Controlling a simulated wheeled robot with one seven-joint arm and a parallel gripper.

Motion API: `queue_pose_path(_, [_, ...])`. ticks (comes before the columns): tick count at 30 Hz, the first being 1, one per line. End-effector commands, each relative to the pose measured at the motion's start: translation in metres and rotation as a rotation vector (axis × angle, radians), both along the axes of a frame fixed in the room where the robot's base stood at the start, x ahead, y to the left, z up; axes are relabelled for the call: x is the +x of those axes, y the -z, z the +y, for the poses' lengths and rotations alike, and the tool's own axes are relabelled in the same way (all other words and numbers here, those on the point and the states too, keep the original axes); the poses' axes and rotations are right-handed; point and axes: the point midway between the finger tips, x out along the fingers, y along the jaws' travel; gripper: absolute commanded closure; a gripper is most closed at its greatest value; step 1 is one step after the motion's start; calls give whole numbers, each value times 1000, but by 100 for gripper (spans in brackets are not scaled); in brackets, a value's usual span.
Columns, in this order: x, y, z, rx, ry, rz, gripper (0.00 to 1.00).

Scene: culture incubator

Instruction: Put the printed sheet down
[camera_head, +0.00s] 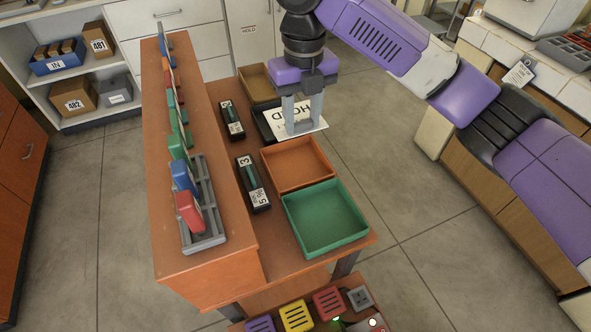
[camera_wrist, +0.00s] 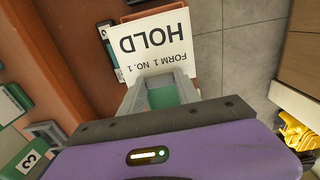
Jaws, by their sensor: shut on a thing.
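The printed sheet (camera_head: 278,123) is white with black lettering. In the wrist view the sheet (camera_wrist: 155,45) reads "HOLD" and "FORM 1 NO. 1", upside down. My gripper (camera_head: 304,128) points down and is shut on the sheet's near edge; its fingers (camera_wrist: 160,84) also show in the wrist view. In the head view the sheet overlaps a black tray (camera_head: 263,108) on the brown desk and hides much of it. I cannot tell whether the sheet touches the tray.
A tan tray (camera_head: 257,82) lies behind, an orange tray (camera_head: 298,164) and a green tray (camera_head: 325,219) in front. Two black numbered blocks (camera_head: 252,183) (camera_head: 231,119) lie left of the trays. A raised shelf (camera_head: 205,265) with coloured pieces edges the desk's left side.

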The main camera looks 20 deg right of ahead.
Motion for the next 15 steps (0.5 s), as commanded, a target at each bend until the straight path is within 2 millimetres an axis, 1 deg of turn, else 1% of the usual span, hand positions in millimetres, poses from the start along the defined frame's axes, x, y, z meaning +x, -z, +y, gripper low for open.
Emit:
queue_pose_path(1, [-1, 16, 0, 2, 2, 3, 100])
queue_pose_path(9, [-1, 80, 0, 0, 4, 3, 100])
queue_pose_path(12, [0, 100, -1, -1, 3, 2, 100])
queue_pose_path(15, [0, 113, -1, -1, 3, 1, 100])
